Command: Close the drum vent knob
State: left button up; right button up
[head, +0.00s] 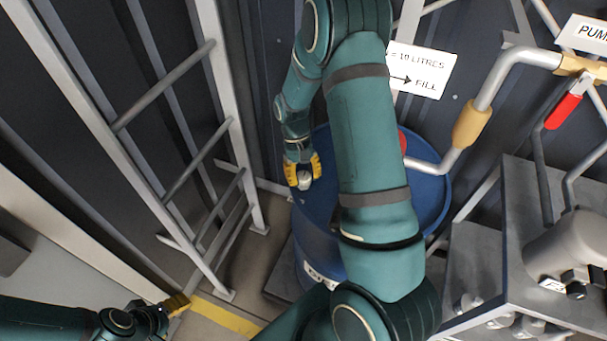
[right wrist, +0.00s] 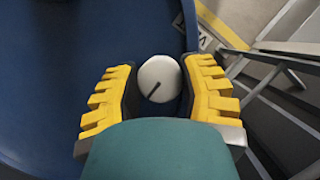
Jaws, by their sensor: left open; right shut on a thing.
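The drum vent knob (right wrist: 159,79) is a round white cap with a dark line across it, seen from above in the right wrist view. It sits near the rim of the blue drum (head: 322,215), and the drum's top also fills the left of the right wrist view (right wrist: 50,65). My right gripper (head: 303,174) is over the drum's left side, its yellow fingers on both sides of the knob and shut on it. The dark line runs slantwise between the fingers. My left gripper (head: 178,303) is open and empty, low at the left, far from the drum.
A grey ladder-like frame (head: 162,140) stands left of the drum. Pipes with a tan fitting (head: 472,122) and a red-handled valve (head: 563,111) are at right, above a grey pump stand (head: 545,235). My right arm hides much of the drum's top.

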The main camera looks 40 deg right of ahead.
jog(key=shift+s+f, duration=0.1)
dwell(0.3)
jog(key=o, duration=1.2)
jog(key=v, duration=1.2)
